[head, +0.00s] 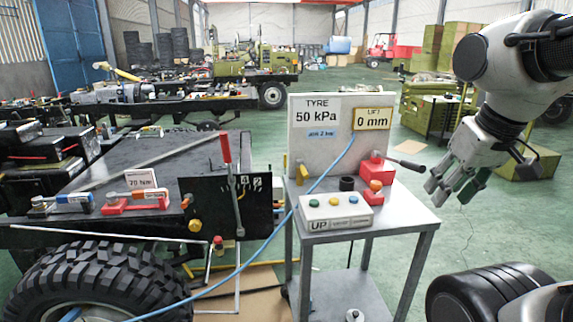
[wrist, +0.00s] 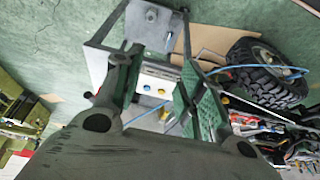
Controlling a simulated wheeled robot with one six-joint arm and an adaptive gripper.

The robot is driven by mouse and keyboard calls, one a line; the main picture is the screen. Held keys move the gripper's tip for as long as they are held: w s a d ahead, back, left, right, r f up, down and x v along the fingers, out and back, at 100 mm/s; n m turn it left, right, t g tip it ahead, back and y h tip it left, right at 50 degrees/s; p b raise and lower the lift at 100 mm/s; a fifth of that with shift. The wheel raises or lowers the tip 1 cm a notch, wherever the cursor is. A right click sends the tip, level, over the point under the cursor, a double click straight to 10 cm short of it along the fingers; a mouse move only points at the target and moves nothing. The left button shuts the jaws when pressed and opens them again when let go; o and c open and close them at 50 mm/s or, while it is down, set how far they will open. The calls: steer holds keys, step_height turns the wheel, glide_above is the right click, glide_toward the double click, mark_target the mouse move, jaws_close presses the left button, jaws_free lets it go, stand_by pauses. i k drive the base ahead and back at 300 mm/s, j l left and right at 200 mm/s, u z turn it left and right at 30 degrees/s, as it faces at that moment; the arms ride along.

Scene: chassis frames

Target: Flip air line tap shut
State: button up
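I cannot tell for sure which fitting is the air line tap. A red block (head: 372,169) with a grey rod and dark handle (head: 407,164) stands at the panel's right foot, the handle pointing right. A small yellow lever (head: 302,175) stands at the panel's left foot. A smaller red block with an orange knob (head: 374,190) is at the table's right. A blue air line (head: 268,238) runs from the panel down to the left. My gripper (head: 449,195) hangs right of the table, apart from everything. Its fingers are spread and empty in the wrist view (wrist: 158,64).
The grey metal table (head: 400,213) carries a white button box (head: 338,213) and the gauge panel (head: 318,152). A dark chassis with a red-handled lever (head: 226,150) and a large tyre (head: 95,285) is at left. Black rollers (head: 480,295) are at lower right.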

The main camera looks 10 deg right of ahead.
mark_target(300, 164)
steer(key=i+j, duration=0.1)
steer(key=i, duration=0.45)
steer(key=i+j, duration=0.15)
steer(key=i, duration=0.45)
